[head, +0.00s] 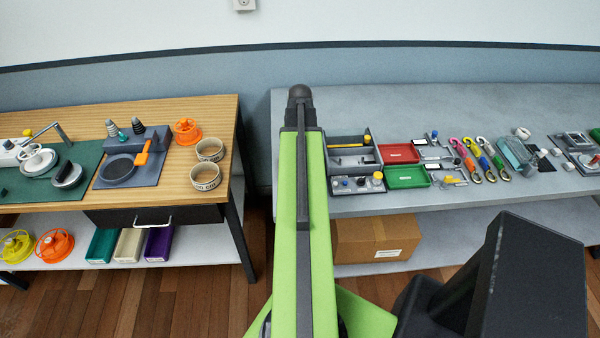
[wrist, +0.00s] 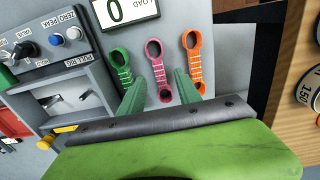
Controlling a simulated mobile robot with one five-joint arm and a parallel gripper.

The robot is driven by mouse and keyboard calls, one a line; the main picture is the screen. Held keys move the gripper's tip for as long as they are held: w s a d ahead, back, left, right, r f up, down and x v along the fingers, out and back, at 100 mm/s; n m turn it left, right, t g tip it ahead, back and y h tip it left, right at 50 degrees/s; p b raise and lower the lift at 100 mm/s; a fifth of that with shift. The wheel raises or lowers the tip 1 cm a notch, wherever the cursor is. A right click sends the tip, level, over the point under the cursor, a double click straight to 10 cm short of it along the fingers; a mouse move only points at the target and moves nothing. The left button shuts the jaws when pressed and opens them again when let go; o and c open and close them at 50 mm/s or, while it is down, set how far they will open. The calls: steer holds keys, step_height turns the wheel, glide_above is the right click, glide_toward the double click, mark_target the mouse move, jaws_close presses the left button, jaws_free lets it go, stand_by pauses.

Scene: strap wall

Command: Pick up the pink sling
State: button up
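The pink sling (wrist: 158,73) is in the middle of three slings in the wrist view. It has a loop at each end and white stitching across its middle. A green sling (wrist: 120,68) lies to its left and an orange sling (wrist: 194,66) to its right. My gripper (wrist: 161,80) is open, its two green fingers apart on either side of the pink sling. Nothing shows between them but the sling and the grey surface. I cannot tell how far above it they are. In the head view my arm hides the gripper and these slings.
A grey control box (wrist: 62,38) with knobs and a load display (wrist: 125,12) stand beside the slings. A wooden table (head: 190,105) with two bowls is left of my arm. The grey bench (head: 420,110) holds red and green trays and several coloured straps.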

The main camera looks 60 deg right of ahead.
step_height(320, 180, down, 3)
steer(key=shift+b, duration=0.75)
steer(key=shift+r, duration=0.2)
jaws_close()
